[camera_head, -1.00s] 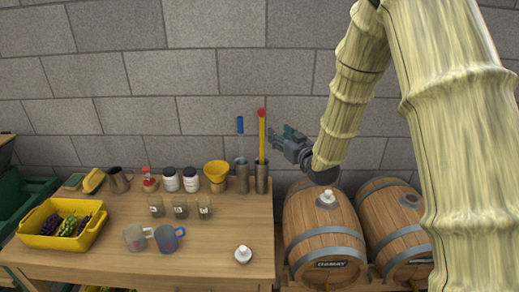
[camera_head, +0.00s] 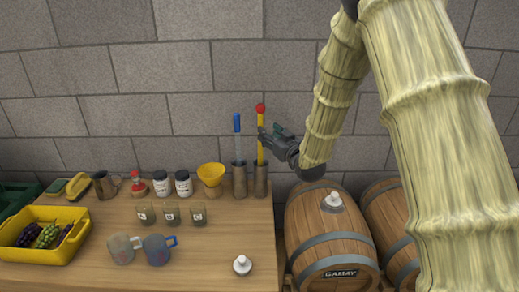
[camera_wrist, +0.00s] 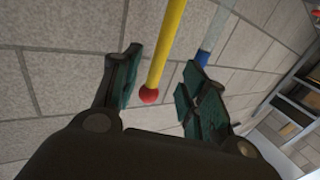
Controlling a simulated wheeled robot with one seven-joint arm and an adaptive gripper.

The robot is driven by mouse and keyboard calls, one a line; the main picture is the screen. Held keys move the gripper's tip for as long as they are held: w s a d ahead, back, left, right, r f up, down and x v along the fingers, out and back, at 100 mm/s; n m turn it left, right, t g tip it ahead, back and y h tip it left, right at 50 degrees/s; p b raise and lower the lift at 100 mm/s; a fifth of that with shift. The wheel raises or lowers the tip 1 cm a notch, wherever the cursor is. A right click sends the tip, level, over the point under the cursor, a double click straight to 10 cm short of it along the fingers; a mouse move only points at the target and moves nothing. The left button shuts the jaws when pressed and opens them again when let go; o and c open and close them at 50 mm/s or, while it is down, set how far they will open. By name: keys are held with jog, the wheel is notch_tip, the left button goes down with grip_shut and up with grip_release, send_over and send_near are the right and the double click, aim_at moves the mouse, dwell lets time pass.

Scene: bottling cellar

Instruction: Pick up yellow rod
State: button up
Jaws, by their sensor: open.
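The yellow rod (camera_head: 260,143) with a red ball on its upper end stands upright in a metal cylinder (camera_head: 261,182) at the table's back right corner. My gripper (camera_head: 264,133) is beside the rod's upper part, coming from the right. In the wrist view, the yellow rod (camera_wrist: 165,48) and its red ball lie in the gap between the two open green fingers (camera_wrist: 158,85). I cannot tell that either finger touches it. The rod's lower end is hidden inside the cylinder.
A blue-topped rod (camera_head: 237,124) stands in another metal cylinder (camera_head: 239,182) just left of the yellow one. A yellow funnel (camera_head: 211,173), jars and mugs are further left. A block wall is behind. Barrels (camera_head: 330,240) stand right of the table (camera_head: 205,250).

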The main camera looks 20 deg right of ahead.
jog(key=w+a+p, duration=0.1)
jog(key=w+p, duration=0.2)
jog(key=w, duration=0.4)
jog(key=shift+w+a, duration=0.15)
grip_shut()
